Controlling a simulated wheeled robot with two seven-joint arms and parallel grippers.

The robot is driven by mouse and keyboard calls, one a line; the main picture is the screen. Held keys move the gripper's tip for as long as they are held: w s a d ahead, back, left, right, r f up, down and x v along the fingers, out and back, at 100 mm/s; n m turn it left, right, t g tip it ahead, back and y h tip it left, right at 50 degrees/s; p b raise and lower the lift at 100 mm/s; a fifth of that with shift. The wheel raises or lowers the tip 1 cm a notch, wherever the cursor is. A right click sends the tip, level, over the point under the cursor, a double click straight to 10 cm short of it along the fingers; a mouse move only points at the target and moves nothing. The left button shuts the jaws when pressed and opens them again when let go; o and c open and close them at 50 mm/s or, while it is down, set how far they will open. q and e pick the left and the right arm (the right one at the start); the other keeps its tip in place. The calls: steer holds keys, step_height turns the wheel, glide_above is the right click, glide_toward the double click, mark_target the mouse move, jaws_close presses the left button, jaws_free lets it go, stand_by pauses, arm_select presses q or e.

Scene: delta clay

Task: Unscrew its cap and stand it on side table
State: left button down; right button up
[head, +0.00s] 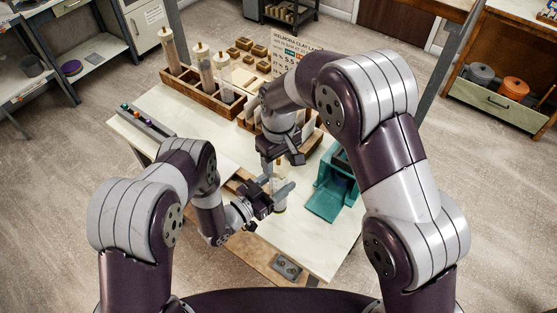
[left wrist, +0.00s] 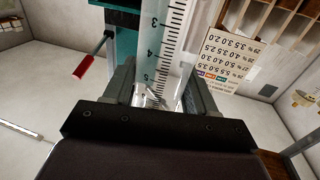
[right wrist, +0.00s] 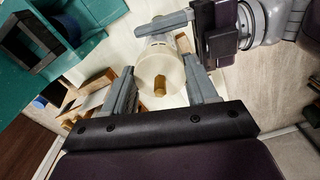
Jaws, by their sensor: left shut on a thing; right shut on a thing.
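A clear graduated tube (left wrist: 165,40) stands upright over the pale worktop (head: 305,240). It also shows in the head view (head: 280,203). My left gripper (head: 279,192) is shut on the tube from the side; its fingers show on both sides of it in the left wrist view. My right gripper (right wrist: 160,85) is above, pointing down, shut on the tube's round whitish cap (right wrist: 150,67), which has a brass knob (right wrist: 159,88). The cap looks in line with the tube; I cannot tell whether it is still threaded on. I cannot tell which surface is the side table.
A teal device (head: 328,198) stands right of the tube, close to my right arm. A wooden rack (head: 205,98) with several capped tubes stands at the back left. A sign board (head: 290,52) stands behind. A strip with coloured knobs (head: 146,121) lies at the left edge.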

steer(key=n, duration=0.4)
steer(key=shift+n, duration=0.3)
steer(key=n, duration=0.3)
steer(key=shift+n, duration=0.4)
steer(key=n, duration=1.5)
steer(key=shift+n, duration=0.4)
steer(key=n, duration=0.5)
steer(key=shift+n, duration=0.3)
steer(key=o, duration=1.2)
steer(key=shift+c, duration=0.2)
